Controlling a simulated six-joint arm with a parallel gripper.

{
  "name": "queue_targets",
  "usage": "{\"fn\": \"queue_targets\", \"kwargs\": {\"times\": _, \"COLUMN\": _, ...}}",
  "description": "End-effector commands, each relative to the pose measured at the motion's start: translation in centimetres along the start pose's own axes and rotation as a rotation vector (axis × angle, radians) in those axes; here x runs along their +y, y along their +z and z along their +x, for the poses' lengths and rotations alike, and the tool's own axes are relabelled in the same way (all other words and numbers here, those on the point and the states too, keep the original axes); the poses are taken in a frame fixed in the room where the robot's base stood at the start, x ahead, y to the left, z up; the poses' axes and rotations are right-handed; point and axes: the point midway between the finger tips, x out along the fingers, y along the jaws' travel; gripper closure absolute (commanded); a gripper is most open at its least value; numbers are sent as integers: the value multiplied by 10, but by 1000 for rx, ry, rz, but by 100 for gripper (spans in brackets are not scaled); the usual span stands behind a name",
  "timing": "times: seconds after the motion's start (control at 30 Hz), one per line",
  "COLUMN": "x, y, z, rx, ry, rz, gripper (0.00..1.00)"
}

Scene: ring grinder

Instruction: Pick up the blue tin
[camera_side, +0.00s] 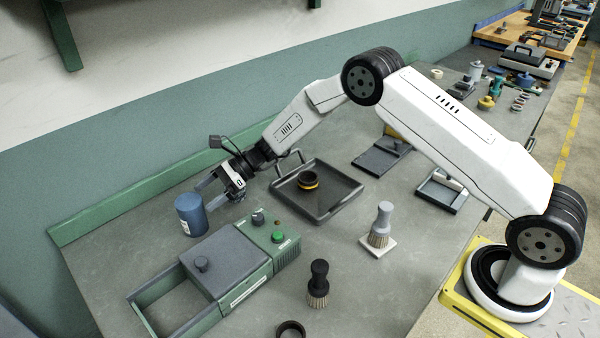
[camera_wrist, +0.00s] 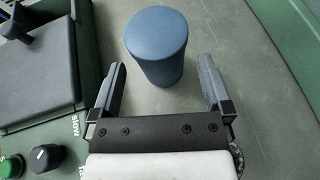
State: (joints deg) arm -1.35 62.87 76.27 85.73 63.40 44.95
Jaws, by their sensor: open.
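The blue tin (camera_side: 191,214) stands upright on the grey workbench, near its far left part, in the side view. It also shows in the wrist view (camera_wrist: 157,45), top centre, ahead of the fingertips and between their lines. My gripper (camera_side: 205,194) is open and empty, just to the right of the tin in the side view. The tin looks apart from both fingers. The far side of the tin is hidden.
The green and grey grinder (camera_side: 225,262) stands close in front of the tin; it also shows at left in the wrist view (camera_wrist: 40,75). A dark tray (camera_side: 335,205) holds a ring (camera_side: 308,180). Two brushes (camera_side: 380,228) (camera_side: 318,285) stand on the bench. A green ledge (camera_side: 130,208) edges the back.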

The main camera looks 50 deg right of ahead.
Motion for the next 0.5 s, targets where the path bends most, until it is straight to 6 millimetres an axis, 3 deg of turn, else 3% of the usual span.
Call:
{"fn": "queue_targets", "kwargs": {"times": 0.27, "x": 0, "y": 0, "z": 5, "rx": 1, "ry": 0, "rz": -1, "gripper": 0}}
{"fn": "queue_targets", "kwargs": {"times": 0.5, "x": 3, "y": 1, "z": 29, "rx": 0, "ry": 2, "rz": -1, "gripper": 0}}
